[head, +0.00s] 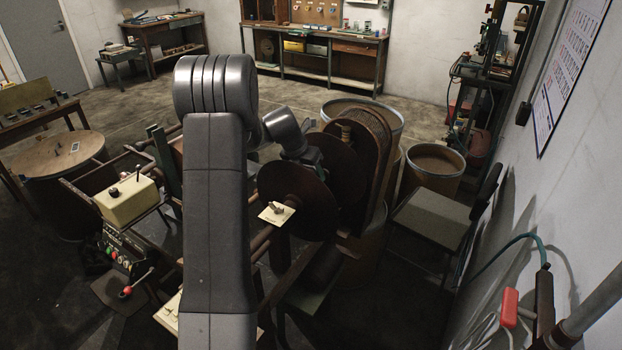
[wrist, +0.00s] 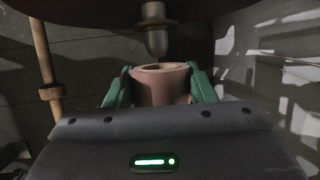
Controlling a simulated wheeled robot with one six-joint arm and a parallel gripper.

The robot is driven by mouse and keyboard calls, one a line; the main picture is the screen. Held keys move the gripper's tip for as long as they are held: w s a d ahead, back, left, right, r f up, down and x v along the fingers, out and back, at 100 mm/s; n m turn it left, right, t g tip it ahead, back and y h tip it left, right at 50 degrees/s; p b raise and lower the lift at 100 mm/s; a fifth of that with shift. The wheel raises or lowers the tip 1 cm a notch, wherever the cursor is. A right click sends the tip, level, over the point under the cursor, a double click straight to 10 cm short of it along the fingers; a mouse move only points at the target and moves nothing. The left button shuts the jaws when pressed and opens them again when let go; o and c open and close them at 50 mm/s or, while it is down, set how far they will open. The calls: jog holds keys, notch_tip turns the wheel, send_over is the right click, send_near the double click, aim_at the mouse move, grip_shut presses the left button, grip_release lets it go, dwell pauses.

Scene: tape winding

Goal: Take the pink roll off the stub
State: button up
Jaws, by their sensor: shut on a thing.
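In the wrist view the pink roll (wrist: 160,87) sits between the two green fingers of my gripper (wrist: 160,88), which are shut on it from left and right. Its open top, with a hole in it, faces up. A dark rounded stub (wrist: 157,42) with a collar hangs just above the roll. A gap shows between the stub's end and the roll, so they look apart. In the head view my arm covers much of the middle, and the roll cannot be made out there.
Large dark discs (head: 298,202) of the winding machine stand close to my wrist. A brown rod (wrist: 45,75) stands left in the wrist view. A cream box (head: 127,200) and a control panel (head: 122,254) are at the left. A drum (head: 435,170) and grey chair (head: 432,217) stand right.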

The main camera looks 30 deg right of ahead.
notch_tip(320, 180, up, 15)
jog(key=w, duration=0.1)
jog(key=shift+a, duration=0.3)
dwell(0.6)
jog(key=shift+w, duration=0.1)
dwell(0.4)
